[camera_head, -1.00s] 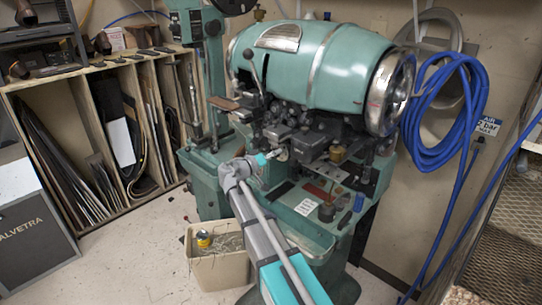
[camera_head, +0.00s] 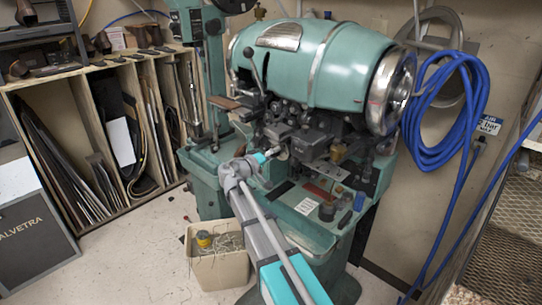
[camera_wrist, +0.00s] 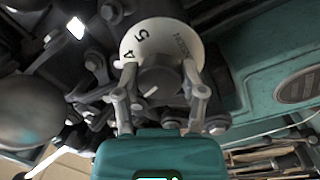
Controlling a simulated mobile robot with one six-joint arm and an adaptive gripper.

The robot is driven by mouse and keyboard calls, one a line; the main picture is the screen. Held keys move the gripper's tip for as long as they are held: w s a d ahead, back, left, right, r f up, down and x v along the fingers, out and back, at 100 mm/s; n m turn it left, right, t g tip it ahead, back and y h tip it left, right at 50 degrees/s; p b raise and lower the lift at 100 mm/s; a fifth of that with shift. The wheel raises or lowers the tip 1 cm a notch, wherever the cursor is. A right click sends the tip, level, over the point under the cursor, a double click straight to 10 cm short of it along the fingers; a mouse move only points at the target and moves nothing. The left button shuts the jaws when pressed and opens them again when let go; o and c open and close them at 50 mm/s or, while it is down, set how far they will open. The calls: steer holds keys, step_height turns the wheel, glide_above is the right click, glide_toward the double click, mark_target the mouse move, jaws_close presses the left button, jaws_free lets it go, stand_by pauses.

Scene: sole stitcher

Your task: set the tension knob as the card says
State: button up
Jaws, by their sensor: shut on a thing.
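The tension knob (camera_wrist: 160,80) is a dark grey round knob in the wrist view. It sits in front of a white dial plate (camera_wrist: 150,38) that shows a 4, a 5 and lettering along its right side. A short pale line shows on the knob's lower face. My gripper (camera_wrist: 160,74) has one finger on each side of the knob and is shut on it. In the head view my gripper (camera_head: 274,155) reaches the front of the green stitching machine (camera_head: 315,70). A white card (camera_head: 304,207) lies on the machine's shelf; its writing is too small to read.
A bin (camera_head: 218,262) of scrap with a can in it stands below my arm. Small jars and tools lie on the shelf beside the card. A blue hose (camera_head: 430,155) hangs at the right. A wooden rack (camera_head: 100,130) stands at the left.

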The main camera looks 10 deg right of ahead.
steer(key=n, duration=0.6)
steer(key=shift+t+b, duration=0.3)
steer(key=shift+b, duration=0.05)
steer(key=o, duration=1.1)
steer(key=shift+o, duration=0.2)
